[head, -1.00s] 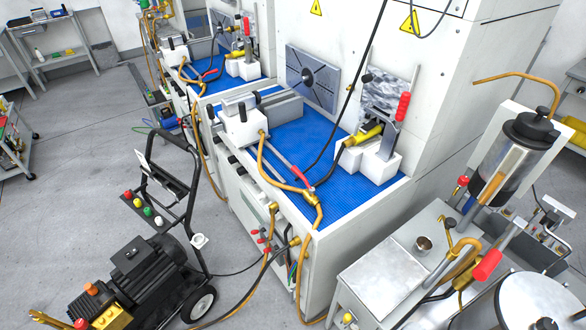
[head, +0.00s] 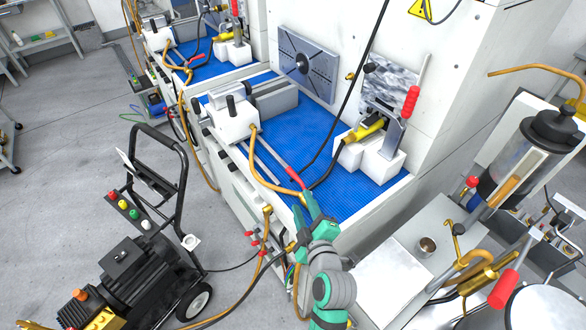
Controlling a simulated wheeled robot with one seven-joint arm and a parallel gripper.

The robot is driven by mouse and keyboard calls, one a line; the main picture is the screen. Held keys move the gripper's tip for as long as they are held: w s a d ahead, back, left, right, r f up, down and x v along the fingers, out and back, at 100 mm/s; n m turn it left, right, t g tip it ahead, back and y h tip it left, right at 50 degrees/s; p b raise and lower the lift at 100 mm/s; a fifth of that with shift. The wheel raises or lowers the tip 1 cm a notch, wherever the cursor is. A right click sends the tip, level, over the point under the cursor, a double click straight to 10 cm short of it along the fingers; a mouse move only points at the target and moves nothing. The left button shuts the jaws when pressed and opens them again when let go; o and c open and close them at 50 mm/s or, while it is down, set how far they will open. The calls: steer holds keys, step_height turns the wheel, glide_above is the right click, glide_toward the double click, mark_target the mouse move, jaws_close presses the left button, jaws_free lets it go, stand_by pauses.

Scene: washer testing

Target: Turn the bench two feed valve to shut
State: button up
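The near blue-matted bench (head: 345,205) has a long lever with a red grip (head: 297,178) at its front edge, beside an orange hose (head: 262,180). No label tells me which bench is number two. My green gripper (head: 303,204) is at that front edge, just below the red grip in the picture. Its two fingers look spread apart, with nothing seen between them. It covers the brass fitting and hose joint below the lever, so I cannot tell whether it touches them.
A black wheeled pressure washer (head: 135,270) stands on the floor at left. A white clamp block (head: 232,118) and a yellow-handled lance (head: 366,130) are on the bench. A metal side table (head: 395,275) stands at right. A black hose (head: 350,85) hangs across the bench.

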mark_target(295, 179)
steer(key=shift+w+r+n, duration=0.4)
steer(key=shift+w+r, duration=0.25)
steer(key=shift+w, duration=0.5)
steer(key=shift+y, duration=0.3)
steer(key=x, duration=0.8)
steer(key=shift+w, duration=0.1)
steer(key=shift+w+a+f, duration=0.1)
steer(key=shift+w+f, duration=0.1)
steer(key=shift+w, duration=0.4)
steer(key=shift+w+a, duration=0.2)
steer(key=shift+w, duration=0.1)
steer(key=shift+c, duration=0.2)
jaws_close()
